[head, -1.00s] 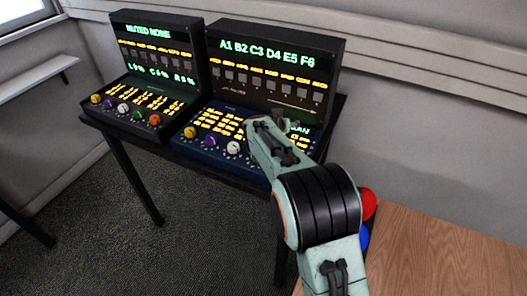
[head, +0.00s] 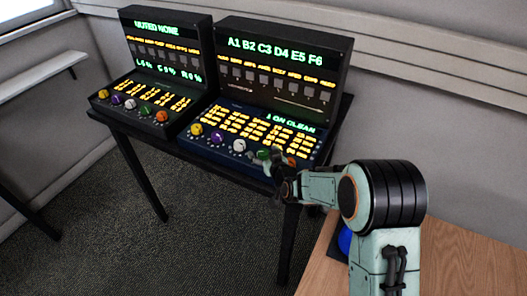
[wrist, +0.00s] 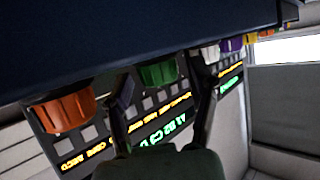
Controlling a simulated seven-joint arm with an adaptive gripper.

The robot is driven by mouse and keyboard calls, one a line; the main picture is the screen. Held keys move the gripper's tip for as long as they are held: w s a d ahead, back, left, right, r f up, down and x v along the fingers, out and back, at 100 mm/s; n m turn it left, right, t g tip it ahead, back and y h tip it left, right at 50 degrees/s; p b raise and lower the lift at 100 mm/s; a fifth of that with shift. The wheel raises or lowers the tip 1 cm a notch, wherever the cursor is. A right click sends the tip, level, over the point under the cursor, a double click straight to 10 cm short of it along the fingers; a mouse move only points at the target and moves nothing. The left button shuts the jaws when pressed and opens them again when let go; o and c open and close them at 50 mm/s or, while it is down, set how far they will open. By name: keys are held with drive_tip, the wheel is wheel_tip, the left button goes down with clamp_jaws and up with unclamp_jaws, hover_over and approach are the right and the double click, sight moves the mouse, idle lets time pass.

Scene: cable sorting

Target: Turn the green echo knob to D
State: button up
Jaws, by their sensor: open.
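The green knob (head: 262,154) is in the front knob row of the right console (head: 222,140), partly hidden by my gripper (head: 274,159) in the head view. The wrist view looks upside down and shows the green knob (wrist: 158,73) between the two dark fingers of my gripper (wrist: 163,85). The fingers are apart, one on each side of the knob, with visible gaps. The knob's pointer and the letters around it cannot be read.
An orange knob (wrist: 62,110) is close beside one finger. A white knob (head: 239,146), a purple knob (head: 217,138) and a yellow knob (head: 196,130) share the row. The left console (head: 130,112) has its own knobs. A wooden table (head: 465,262) is at right.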

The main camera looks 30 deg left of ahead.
drive_tip(key=shift+w+a+f, duration=0.1)
drive_tip(key=shift+w+a, duration=0.05)
clamp_jaws()
drive_tip(key=shift+m+t+h, duration=0.4)
drive_tip(key=shift+m+t, duration=0.1)
drive_tip(key=shift+m, duration=0.1)
